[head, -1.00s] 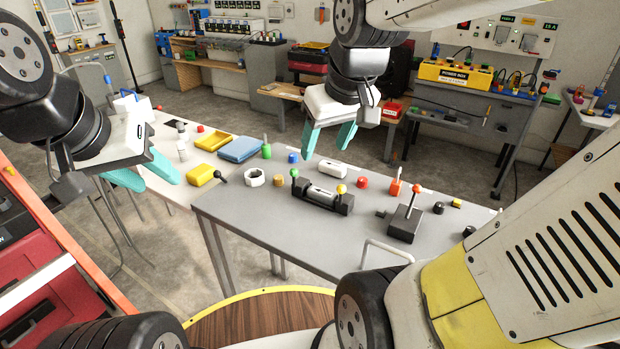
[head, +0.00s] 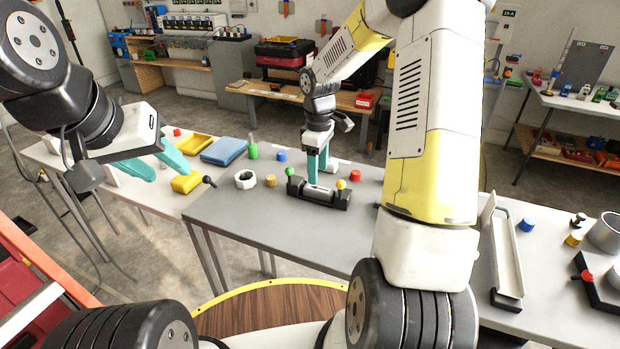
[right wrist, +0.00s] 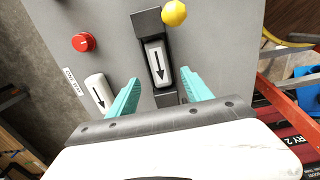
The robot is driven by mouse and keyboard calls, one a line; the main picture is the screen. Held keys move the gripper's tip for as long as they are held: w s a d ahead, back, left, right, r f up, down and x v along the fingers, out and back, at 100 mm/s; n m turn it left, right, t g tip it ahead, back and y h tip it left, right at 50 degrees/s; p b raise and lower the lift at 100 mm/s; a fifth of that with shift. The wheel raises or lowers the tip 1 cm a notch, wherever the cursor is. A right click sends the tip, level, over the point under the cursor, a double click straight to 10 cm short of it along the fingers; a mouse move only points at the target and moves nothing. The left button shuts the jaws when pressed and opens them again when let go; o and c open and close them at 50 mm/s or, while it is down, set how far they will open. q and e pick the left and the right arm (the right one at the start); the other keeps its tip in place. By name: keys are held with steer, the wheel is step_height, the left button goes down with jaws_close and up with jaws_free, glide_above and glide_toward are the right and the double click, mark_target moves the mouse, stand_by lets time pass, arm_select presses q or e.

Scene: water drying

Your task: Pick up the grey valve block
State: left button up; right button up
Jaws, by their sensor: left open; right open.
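The grey valve block (right wrist: 158,62), with a black arrow on top, lies in a black fixture (right wrist: 148,22) in the right wrist view. In the head view the block (head: 318,192) shows in the fixture (head: 342,203) on the grey table. My right gripper (right wrist: 160,76) is open, pointing down, with one teal finger on each side of the block's near part; I cannot tell whether they touch it. In the head view the right gripper (head: 317,168) is over the fixture. My left gripper (head: 169,172) is open and empty over the white table at left.
A white block (right wrist: 98,92) with an arrow lies left of the fixture, near a red knob (right wrist: 83,42). A white ring nut (head: 245,180) is nearby. The grey table's front is clear.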

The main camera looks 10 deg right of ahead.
mark_target(319, 188)
step_height(319, 188, down, 6)
steer(key=shift+d+f, duration=0.15)
steer(key=shift+f, duration=0.05)
steer(key=shift+c, duration=0.2)
jaws_close()
